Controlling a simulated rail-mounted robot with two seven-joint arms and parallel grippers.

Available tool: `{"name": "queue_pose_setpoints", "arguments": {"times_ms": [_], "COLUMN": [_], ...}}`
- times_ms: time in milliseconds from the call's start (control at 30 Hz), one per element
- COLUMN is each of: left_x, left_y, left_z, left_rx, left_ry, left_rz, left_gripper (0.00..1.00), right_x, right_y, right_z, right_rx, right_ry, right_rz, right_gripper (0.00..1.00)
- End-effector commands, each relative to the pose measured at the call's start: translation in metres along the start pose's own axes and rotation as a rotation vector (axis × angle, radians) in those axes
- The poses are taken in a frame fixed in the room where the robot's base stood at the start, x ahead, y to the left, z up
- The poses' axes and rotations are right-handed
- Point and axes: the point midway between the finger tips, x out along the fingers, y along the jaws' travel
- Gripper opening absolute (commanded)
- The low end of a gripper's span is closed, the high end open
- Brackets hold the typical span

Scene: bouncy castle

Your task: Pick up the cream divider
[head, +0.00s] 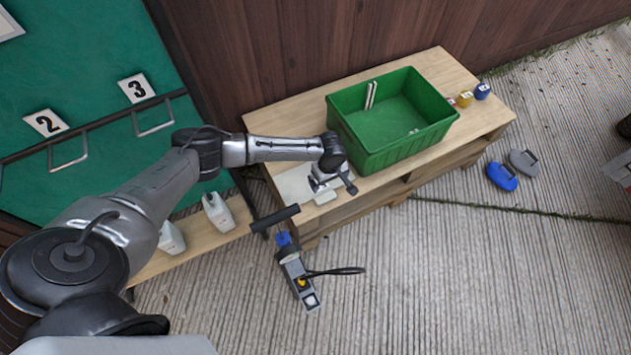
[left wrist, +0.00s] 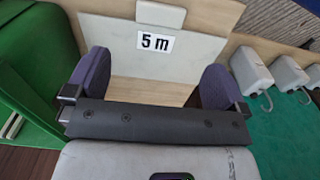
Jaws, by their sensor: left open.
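A flat cream panel (head: 292,184), which looks like the cream divider, lies on the wooden bench left of the green bin. In the left wrist view the cream panel (left wrist: 125,62) is between and beyond my fingers, with a white "5 m" label near its far edge. My left gripper (head: 322,184) is over the panel's right part, pointing down. Its two purple-grey finger pads (left wrist: 153,82) are wide apart with nothing gripped. I cannot tell how much height is between the fingertips and the panel. The arm hides part of the panel. My right gripper is not in view.
The green bin (head: 405,147) stands close beside the gripper, with pale strips (head: 371,95) inside. A pump-like tool (head: 298,275) with a black handle stands on the ground. White weights (head: 218,212) sit at left. Blue (head: 502,177) and grey (head: 523,161) items lie right of the bench.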

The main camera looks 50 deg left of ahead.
Motion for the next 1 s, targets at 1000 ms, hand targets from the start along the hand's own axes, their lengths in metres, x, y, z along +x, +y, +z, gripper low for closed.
{"name": "queue_pose_setpoints", "arguments": {"times_ms": [1000], "left_x": [0.118], "left_y": [-0.002], "left_z": [0.002], "left_rx": [-0.001], "left_ry": [0.001], "left_rz": [-0.001], "left_gripper": [1.0], "right_x": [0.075], "right_y": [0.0], "right_z": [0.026], "right_rx": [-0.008], "right_ry": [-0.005], "right_rz": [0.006], "right_gripper": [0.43]}}
